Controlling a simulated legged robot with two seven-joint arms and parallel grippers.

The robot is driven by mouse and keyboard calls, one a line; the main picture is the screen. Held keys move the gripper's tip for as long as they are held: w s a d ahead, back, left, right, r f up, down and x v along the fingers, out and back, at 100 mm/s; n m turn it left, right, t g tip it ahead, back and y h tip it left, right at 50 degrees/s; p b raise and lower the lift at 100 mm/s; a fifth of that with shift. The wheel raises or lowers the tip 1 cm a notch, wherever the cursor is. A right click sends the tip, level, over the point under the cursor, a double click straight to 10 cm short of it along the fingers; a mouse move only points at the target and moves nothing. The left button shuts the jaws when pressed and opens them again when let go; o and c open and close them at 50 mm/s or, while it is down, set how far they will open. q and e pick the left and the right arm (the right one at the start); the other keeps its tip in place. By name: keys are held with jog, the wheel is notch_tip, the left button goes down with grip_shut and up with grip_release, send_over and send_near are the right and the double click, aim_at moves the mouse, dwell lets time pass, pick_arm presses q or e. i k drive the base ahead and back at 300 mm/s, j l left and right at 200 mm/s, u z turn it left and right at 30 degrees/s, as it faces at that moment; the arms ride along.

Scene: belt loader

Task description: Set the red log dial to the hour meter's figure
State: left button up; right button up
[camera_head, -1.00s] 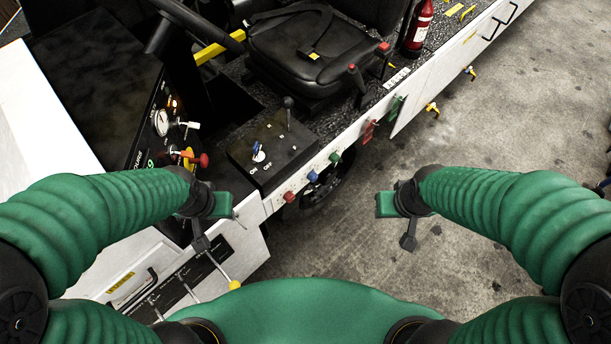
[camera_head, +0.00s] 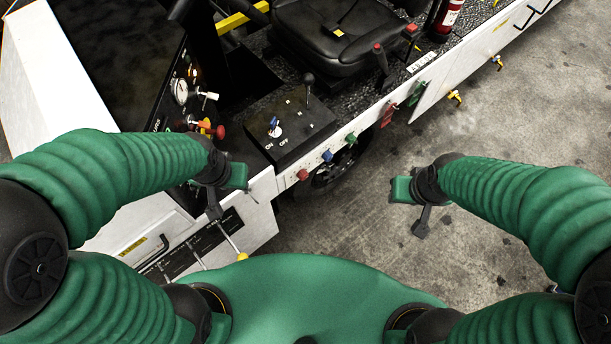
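A small red dial (camera_head: 303,174) sits on the white side panel, in a row with a blue dial (camera_head: 327,156) and a green dial (camera_head: 351,138). Its setting is too small to read. The dark instrument panel (camera_head: 165,112) at the left holds a round white gauge (camera_head: 181,90); I cannot make out an hour meter figure there, and my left arm covers the panel's lower part. My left gripper (camera_head: 226,192) is left of the red dial, apart from it. My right gripper (camera_head: 412,200) hangs over the concrete, right of the dials. Neither visibly holds anything; finger opening is unclear.
A black switch box (camera_head: 290,135) with a lever stands behind the dials. A red knob (camera_head: 218,131) juts from the instrument panel. A yellow-tipped lever (camera_head: 242,257) rises below my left gripper. A seat and fire extinguisher (camera_head: 447,18) are behind. Concrete at right is clear.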

aim_at(303, 174)
jog(key=i+l+u, duration=0.1)
jog(key=l, duration=0.45)
jog(key=i+l+u, duration=0.15)
jog(key=l, duration=0.45)
jog(key=u, duration=1.75)
jog(key=j, duration=0.1)
